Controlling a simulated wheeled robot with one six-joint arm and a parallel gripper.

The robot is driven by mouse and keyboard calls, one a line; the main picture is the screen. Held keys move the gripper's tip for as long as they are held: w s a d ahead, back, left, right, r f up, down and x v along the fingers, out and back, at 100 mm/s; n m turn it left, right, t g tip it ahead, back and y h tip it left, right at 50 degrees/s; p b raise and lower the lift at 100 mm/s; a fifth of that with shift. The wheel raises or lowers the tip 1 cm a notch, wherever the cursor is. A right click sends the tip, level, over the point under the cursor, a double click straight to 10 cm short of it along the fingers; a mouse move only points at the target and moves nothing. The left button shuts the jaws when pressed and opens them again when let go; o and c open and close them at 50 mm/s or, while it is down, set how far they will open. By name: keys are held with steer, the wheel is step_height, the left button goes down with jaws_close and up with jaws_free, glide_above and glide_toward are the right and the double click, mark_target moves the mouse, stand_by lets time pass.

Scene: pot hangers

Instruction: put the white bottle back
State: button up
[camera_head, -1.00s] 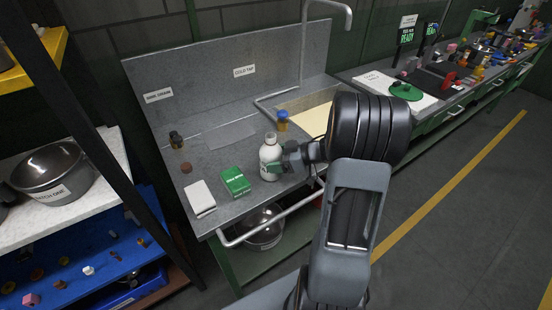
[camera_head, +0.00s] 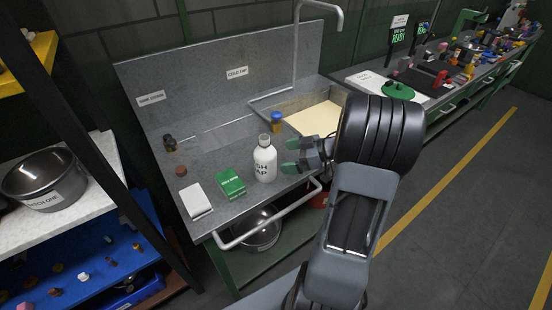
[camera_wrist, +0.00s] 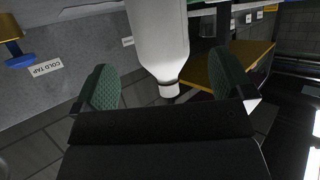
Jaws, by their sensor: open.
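The white bottle (camera_head: 265,160) stands upright on the grey sink counter (camera_head: 222,202), near its front edge. In the wrist view the white bottle (camera_wrist: 160,45) appears upside down, ahead of and between the spread fingers of my gripper (camera_wrist: 160,88). Nothing is held.
A green box (camera_head: 230,184) and a white block (camera_head: 196,201) lie left of the bottle. A small dark bottle (camera_head: 170,143) and a brown piece (camera_head: 181,170) sit farther left. A rail (camera_head: 272,222) runs along the front.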

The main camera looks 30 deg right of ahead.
steer(key=v, duration=0.5)
steer(key=shift+s+d+r, duration=0.1)
steer(key=shift+s+d, duration=0.1)
stand_by(0.5)
